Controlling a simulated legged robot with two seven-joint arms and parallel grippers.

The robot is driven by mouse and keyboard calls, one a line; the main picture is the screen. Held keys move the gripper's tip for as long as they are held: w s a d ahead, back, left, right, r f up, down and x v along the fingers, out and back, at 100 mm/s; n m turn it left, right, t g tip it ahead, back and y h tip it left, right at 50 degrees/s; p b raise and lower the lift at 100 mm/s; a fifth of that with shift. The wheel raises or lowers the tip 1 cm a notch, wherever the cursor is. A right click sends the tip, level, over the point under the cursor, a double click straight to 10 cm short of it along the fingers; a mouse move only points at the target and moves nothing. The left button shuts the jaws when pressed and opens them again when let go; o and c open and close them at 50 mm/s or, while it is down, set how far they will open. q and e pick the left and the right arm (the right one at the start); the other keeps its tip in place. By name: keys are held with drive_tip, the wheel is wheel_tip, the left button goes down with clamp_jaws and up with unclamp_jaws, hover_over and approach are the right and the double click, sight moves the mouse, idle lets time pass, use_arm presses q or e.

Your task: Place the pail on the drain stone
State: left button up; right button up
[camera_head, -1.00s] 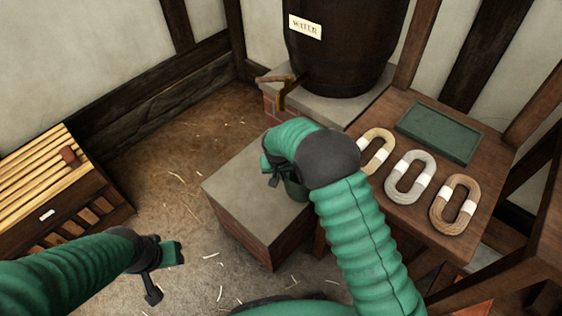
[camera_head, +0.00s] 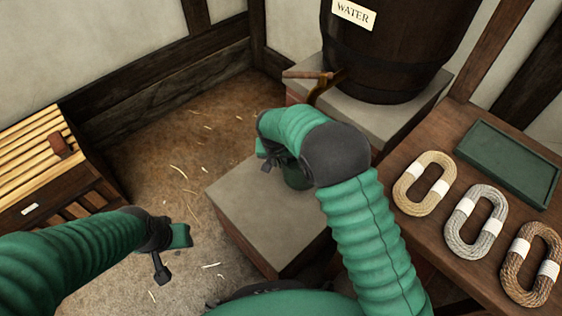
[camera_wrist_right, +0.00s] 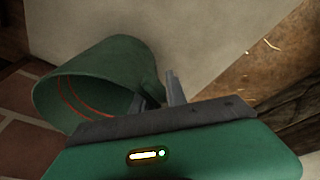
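The green pail (camera_head: 297,176) is at the drain stone (camera_head: 262,215), a grey slab on a brick base, partly hidden under my right arm. In the right wrist view the pail (camera_wrist_right: 95,80) shows its open mouth, with a red line inside, against the grey stone (camera_wrist_right: 200,35). My right gripper (camera_wrist_right: 163,92) has one finger on each side of the pail's near wall and looks shut on it. Whether the pail's base touches the stone is hard to tell. My left gripper (camera_head: 172,254) is open and empty over the floor.
A water barrel (camera_head: 385,50) with a wooden spout (camera_head: 318,88) stands on a block behind the stone. A table at right bears several rope coils (camera_head: 476,222) and a green tray (camera_head: 508,163). A slatted wooden crate (camera_head: 45,165) is at left. Straw-strewn floor is clear between.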

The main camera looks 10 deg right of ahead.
drive_tip(key=o, duration=0.4)
drive_tip(key=shift+d+f, duration=0.1)
drive_tip(key=shift+d, duration=0.05)
drive_tip(key=shift+o, duration=0.2)
drive_tip(key=p+v, duration=0.5)
drive_tip(key=v, duration=0.7)
drive_tip(key=shift+p, duration=0.3)
